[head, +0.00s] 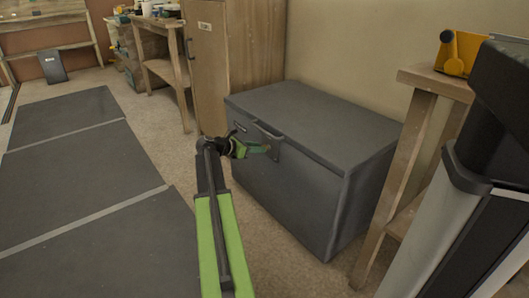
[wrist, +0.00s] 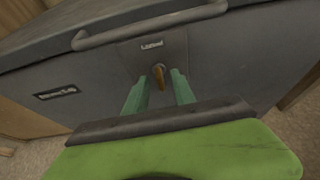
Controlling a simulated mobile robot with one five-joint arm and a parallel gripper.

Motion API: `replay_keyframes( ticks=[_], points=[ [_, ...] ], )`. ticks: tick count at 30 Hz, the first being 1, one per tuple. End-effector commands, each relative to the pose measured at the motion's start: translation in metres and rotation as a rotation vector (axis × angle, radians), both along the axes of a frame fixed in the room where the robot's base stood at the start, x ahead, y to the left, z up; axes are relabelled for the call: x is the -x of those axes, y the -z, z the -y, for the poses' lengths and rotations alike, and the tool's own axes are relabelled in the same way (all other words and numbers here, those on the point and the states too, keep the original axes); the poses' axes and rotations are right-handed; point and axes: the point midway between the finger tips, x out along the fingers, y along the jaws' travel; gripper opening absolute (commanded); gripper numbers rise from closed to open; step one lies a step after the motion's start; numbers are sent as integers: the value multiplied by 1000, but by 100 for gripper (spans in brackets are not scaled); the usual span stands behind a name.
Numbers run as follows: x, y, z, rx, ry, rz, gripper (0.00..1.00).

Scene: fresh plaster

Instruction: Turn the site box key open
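The dark grey site box (head: 315,120) stands against the wall with its lid shut. The wrist view shows its front face (wrist: 220,65) close up. A brass-coloured key (wrist: 159,77) sits in the lock under a small white label. My gripper (wrist: 160,80) has its two green fingers apart, one on each side of the key. Gaps show between the key and both fingers. In the head view my gripper (head: 262,149) is at the box's upper front, and it hides the key there.
A bar handle (wrist: 150,25) runs across the box front just above the lock. A wooden cabinet (head: 235,50) stands behind the box. A wooden stand (head: 415,130) with a yellow object (head: 460,54) is to the right. Dark mats (head: 75,150) cover the floor at left.

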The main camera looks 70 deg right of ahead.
Motion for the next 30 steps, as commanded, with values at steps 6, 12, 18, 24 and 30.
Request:
replay_keyframes(
  ticks=[6,12,18,24,30],
  points=[
    [16,14,25,0,1,0,31],
    [19,14,30,0,0,0,31],
    [19,14,29,0,0,0,24],
    [19,14,29,0,0,0,0],
    [19,14,28,-1,2,0,0]
  ],
)
